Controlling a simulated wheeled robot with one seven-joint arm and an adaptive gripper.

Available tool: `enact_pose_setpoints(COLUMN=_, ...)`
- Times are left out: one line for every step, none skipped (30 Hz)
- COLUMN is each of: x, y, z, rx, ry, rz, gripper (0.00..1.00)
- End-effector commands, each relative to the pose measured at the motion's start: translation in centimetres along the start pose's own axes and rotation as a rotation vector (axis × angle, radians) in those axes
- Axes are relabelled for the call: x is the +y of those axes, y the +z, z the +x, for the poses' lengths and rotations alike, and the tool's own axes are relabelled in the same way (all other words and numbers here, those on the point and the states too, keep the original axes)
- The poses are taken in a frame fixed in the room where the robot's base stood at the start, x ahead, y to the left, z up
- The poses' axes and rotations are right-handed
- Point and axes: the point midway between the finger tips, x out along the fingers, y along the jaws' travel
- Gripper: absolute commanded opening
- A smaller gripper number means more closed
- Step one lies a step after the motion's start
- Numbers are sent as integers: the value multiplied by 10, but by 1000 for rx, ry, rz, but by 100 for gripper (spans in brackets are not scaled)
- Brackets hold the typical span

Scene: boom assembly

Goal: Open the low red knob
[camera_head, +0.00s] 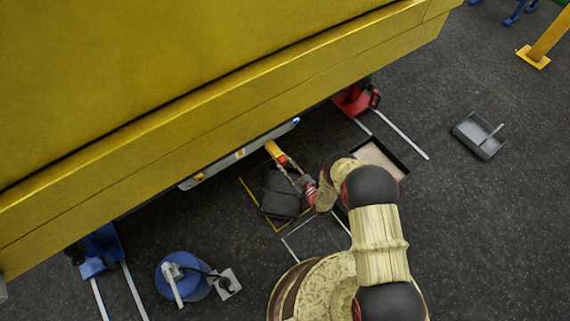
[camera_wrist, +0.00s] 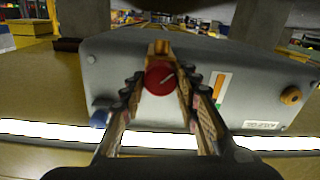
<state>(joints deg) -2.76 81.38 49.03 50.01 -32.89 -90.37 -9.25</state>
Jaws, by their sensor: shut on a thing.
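The red knob (camera_wrist: 160,78) is round with a pale line on its face. In the wrist view it sits near the middle of a grey panel (camera_wrist: 120,56). My gripper (camera_wrist: 160,86) has one finger on each side of the knob, and its tips are shut on it. The pale line on the knob slants up to the right.
The yellow boom (camera_head: 220,110) overhangs the work spot. The panel also carries an orange knob (camera_wrist: 291,96) at right and a blue knob (camera_wrist: 100,118) at left. A blue round machine (camera_head: 184,277), a red stand (camera_head: 355,98) and a grey dustpan (camera_head: 479,136) stand on the dark floor.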

Motion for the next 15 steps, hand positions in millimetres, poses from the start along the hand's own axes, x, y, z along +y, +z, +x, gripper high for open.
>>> enact_pose_setpoints(x=0, y=0, z=0, rx=0, ry=0, rz=0, gripper=18)
enact_pose_setpoints(x=0, y=0, z=0, rx=0, ry=0, rz=0, gripper=16)
enact_pose_setpoints(x=0, y=0, z=0, rx=0, ry=0, rz=0, gripper=14)
enact_pose_setpoints(x=0, y=0, z=0, rx=0, ry=0, rz=0, gripper=13)
enact_pose_setpoints(x=0, y=0, z=0, rx=0, ry=0, rz=0, gripper=11)
enact_pose_setpoints(x=0, y=0, z=0, rx=0, ry=0, rz=0, gripper=9)
enact_pose_setpoints(x=0, y=0, z=0, rx=0, ry=0, rz=0, gripper=7)
enact_pose_setpoints(x=0, y=0, z=0, rx=0, ry=0, rz=0, gripper=6)
enact_pose_setpoints(x=0, y=0, z=0, rx=0, ry=0, rz=0, gripper=6)
enact_pose_setpoints(x=0, y=0, z=0, rx=0, ry=0, rz=1, gripper=6)
enact_pose_setpoints(x=0, y=0, z=0, rx=0, ry=0, rz=2, gripper=6)
enact_pose_setpoints(x=0, y=0, z=0, rx=0, ry=0, rz=5, gripper=6)
enact_pose_setpoints(x=0, y=0, z=0, rx=0, ry=0, rz=9, gripper=6)
enact_pose_setpoints(x=0, y=0, z=0, rx=0, ry=0, rz=14, gripper=6)
enact_pose_setpoints(x=0, y=0, z=0, rx=0, ry=0, rz=21, gripper=6)
